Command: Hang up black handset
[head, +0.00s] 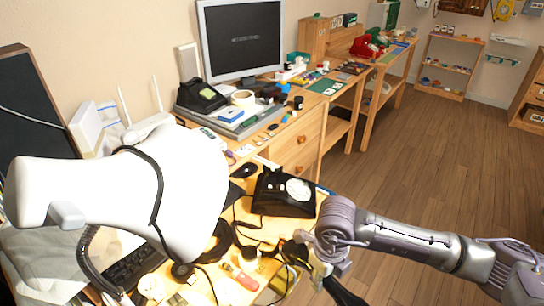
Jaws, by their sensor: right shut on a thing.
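A black dial phone (284,194) with a white dial stands on the wooden desk, near the desk's right edge, left of and beyond my right gripper. No handset shows on its top. My right gripper (308,256) is at the near right corner of the desk, shut on a dark long thing that looks like the black handset (343,292). The handset hangs tilted down past the desk edge and is partly hidden by the gripper. It is apart from the phone. My left gripper does not show.
Black cables, a screwdriver (240,277) and a keyboard (133,266) crowd the near desk. A monitor (242,38) and another dark phone (201,96) stand farther back. A red phone (367,46) is on the far table. The floor (430,170) at right is clear.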

